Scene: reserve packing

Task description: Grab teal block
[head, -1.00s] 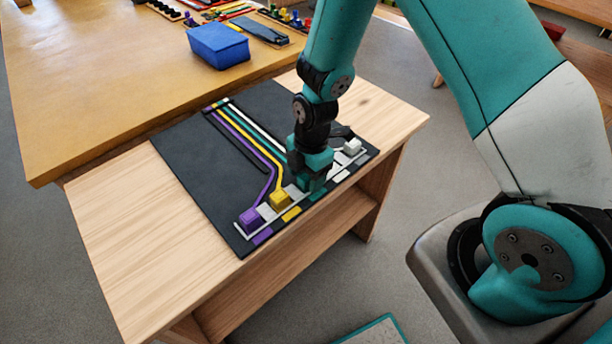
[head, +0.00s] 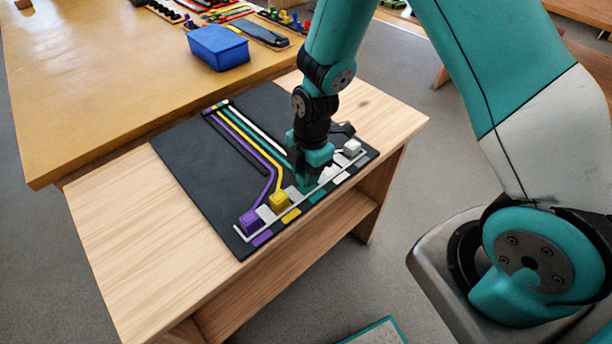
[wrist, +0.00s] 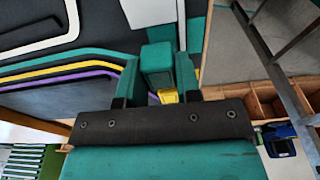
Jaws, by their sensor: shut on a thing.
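The teal block (wrist: 157,64) sits between the two fingers of my gripper (wrist: 158,82) in the wrist view. The gripper is shut on it. In the head view my gripper (head: 308,176) points down over the row of coloured blocks at the front of the dark mat (head: 195,165). There the block is mostly hidden by the teal fingers. I cannot tell how far it is above the mat.
A yellow block (head: 279,201) and a purple block (head: 250,219) stand to the left of my gripper, and a white block (head: 352,147) to the right. Coloured lines run across the mat. A blue box (head: 219,48) stands on the larger table behind.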

